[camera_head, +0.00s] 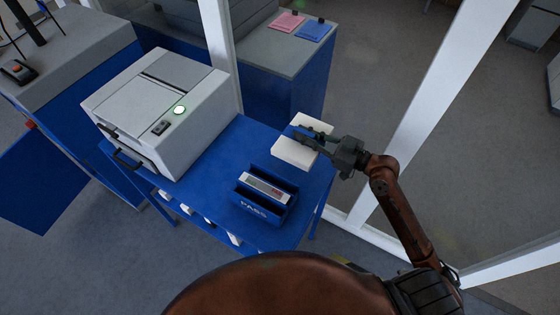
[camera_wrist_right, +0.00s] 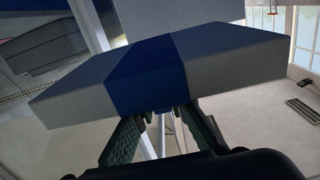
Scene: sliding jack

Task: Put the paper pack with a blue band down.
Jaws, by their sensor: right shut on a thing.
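The paper pack with a blue band (camera_head: 294,152) is white and block-shaped, at the right end of the blue table (camera_head: 222,160) in the head view. My right gripper (camera_head: 318,138) is shut on it from the right. In the right wrist view the pack (camera_wrist_right: 230,60) fills the upper middle, its blue band (camera_wrist_right: 148,75) between the fingers of my right gripper (camera_wrist_right: 160,118). I cannot tell whether the pack touches the tabletop. My left gripper is not in view.
A white printer-like machine (camera_head: 160,105) with a green light stands on the table's left. A blue tray marked PASS (camera_head: 254,209) holds a grey device (camera_head: 264,187) at the front. Clear tabletop lies between them. A white post (camera_head: 435,85) rises behind my right arm.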

